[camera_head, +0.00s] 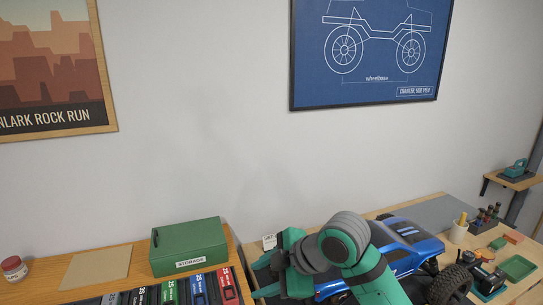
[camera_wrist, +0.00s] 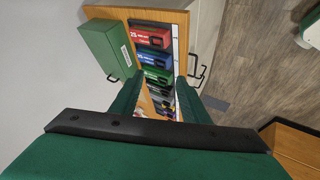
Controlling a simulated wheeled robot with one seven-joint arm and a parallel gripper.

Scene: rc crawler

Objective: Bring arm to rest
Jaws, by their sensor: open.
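My green arm with grey joints reaches up from the lower right of the head view. My gripper (camera_head: 262,277) points left, with its fingers apart, at the left end of the workbench. In the wrist view my gripper (camera_wrist: 159,88) shows two green fingers with a gap between them and nothing held. The blue crawler (camera_head: 405,231) stands on the workbench behind and right of my arm, which hides part of it.
A green storage box (camera_head: 188,246) stands on a wooden cabinet with a row of coloured cases (camera_head: 168,293) below; the box also shows in the wrist view (camera_wrist: 106,48). A green tray (camera_head: 517,268) and small bottles lie right. Two pictures hang on the wall.

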